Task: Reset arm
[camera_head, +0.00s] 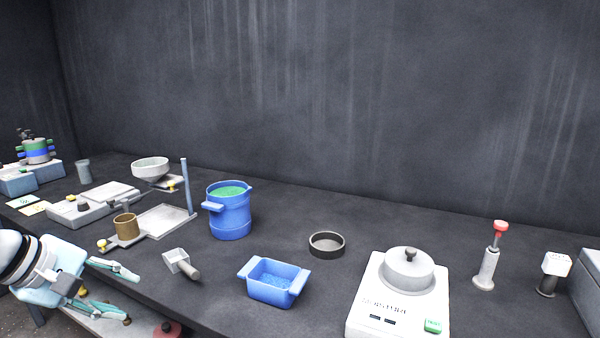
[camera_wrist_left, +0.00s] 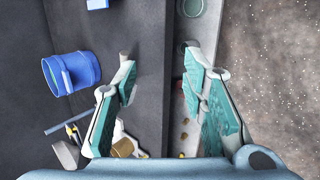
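My left gripper (camera_head: 122,293) is at the lower left in the head view, beside the front edge of the table. Its two fingers are spread apart with nothing between them. In the left wrist view the open fingers (camera_wrist_left: 160,88) straddle the table edge, seen from above. My right gripper does not show in either view.
On the dark table (camera_head: 290,210) stand a blue bucket (camera_head: 230,218), a blue tray (camera_head: 270,295), a scoop (camera_head: 181,265), a dark ring (camera_head: 326,246), a brown cup (camera_head: 126,226) on a metal stand, and a white moisture device (camera_head: 375,305). A lower shelf (camera_head: 142,322) lies under the gripper.

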